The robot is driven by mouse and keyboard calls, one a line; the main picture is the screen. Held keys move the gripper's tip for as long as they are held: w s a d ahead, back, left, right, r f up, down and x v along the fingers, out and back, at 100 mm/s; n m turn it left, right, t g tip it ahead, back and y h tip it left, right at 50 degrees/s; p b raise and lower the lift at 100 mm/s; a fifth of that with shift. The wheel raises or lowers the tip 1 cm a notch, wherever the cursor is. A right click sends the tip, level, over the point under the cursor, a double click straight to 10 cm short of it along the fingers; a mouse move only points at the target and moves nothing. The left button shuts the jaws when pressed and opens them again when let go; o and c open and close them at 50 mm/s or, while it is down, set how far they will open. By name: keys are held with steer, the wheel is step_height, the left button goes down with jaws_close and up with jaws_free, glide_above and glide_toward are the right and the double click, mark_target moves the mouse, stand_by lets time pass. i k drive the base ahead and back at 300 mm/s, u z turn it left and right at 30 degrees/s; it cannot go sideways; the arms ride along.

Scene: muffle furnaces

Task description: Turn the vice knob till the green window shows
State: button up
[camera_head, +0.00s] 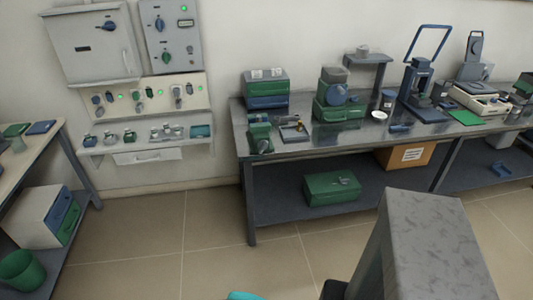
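A small green and dark device that looks like a vice (260,133) stands at the front left corner of the grey workbench (310,148). Its knob and any window are too small to make out. My gripper is not in view. Nothing is seen touching the vice.
A small tray (294,133) lies right of the vice, and a green and blue case (266,90) stands behind it. A green machine (338,98) is farther right. A wall shelf (150,137) and control panels hang at the left. Tiled floor (200,240) is open before the bench.

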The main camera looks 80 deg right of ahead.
mark_target(262, 145)
steer(key=u, duration=0.1)
steer(key=k, duration=0.95)
steer(key=z, duration=0.85)
steer(key=i, duration=0.5)
steer(key=z, duration=0.1)
